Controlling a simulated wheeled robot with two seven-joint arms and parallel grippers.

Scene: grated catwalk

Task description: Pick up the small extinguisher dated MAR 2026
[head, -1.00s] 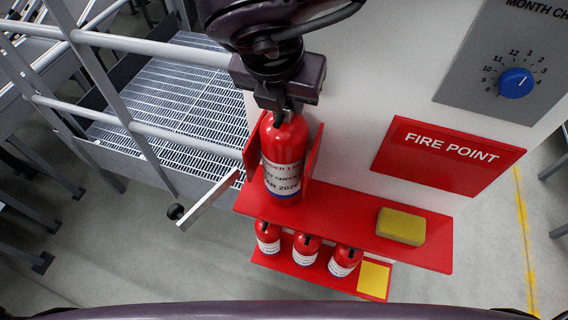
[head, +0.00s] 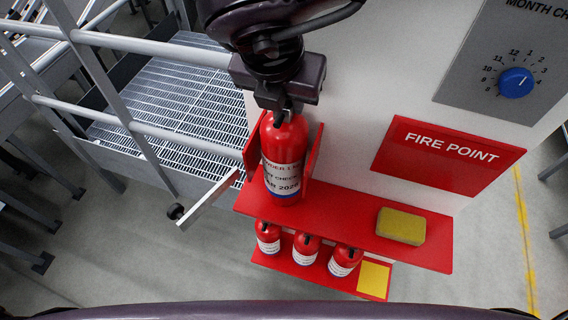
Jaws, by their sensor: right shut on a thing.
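A red extinguisher (head: 284,143) with a white label stands upright at the left end of the upper red shelf, between red side plates. The label reads partly "CHECK" and "2026"; the month is not fully legible. My right gripper (head: 278,104) comes down from above and is shut on the top of this extinguisher. Three smaller red extinguishers stand on the lower shelf: a left one (head: 268,231), a middle one (head: 306,244) and a right one (head: 344,256). Their labels are too small to read. My left gripper is not in view.
The upper red shelf (head: 340,219) carries a yellow sponge (head: 401,226) at its right. A yellow square (head: 373,279) is on the lower shelf's right end. A pale bar with a black knob (head: 176,211) juts out at left. Grey railings (head: 150,42) stand at upper left.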

